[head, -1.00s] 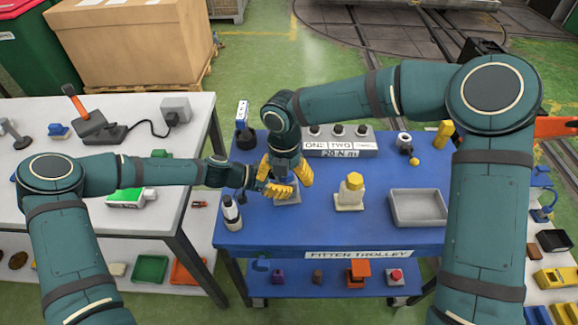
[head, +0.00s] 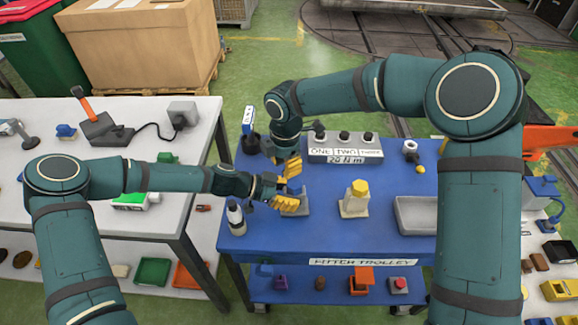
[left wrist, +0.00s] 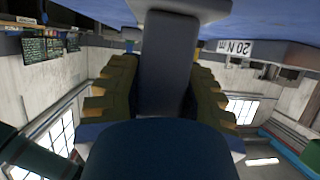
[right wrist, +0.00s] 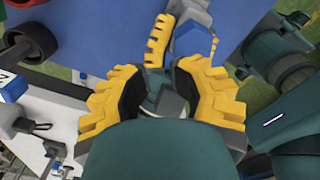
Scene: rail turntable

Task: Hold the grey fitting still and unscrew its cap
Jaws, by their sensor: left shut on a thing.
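The grey fitting (head: 303,207) stands on the blue trolley top, partly hidden behind my grippers. In the left wrist view its grey post (left wrist: 167,65) shows between the fingers. My left gripper (head: 290,203) is shut on the fitting from the left side. My right gripper (head: 291,170) points down just above it.
A second fitting with a yellow cap (head: 355,199) stands to the right, with a grey tray (head: 416,214) beyond it. A labelled grey block (head: 342,150) is behind. The front of the top is clear.

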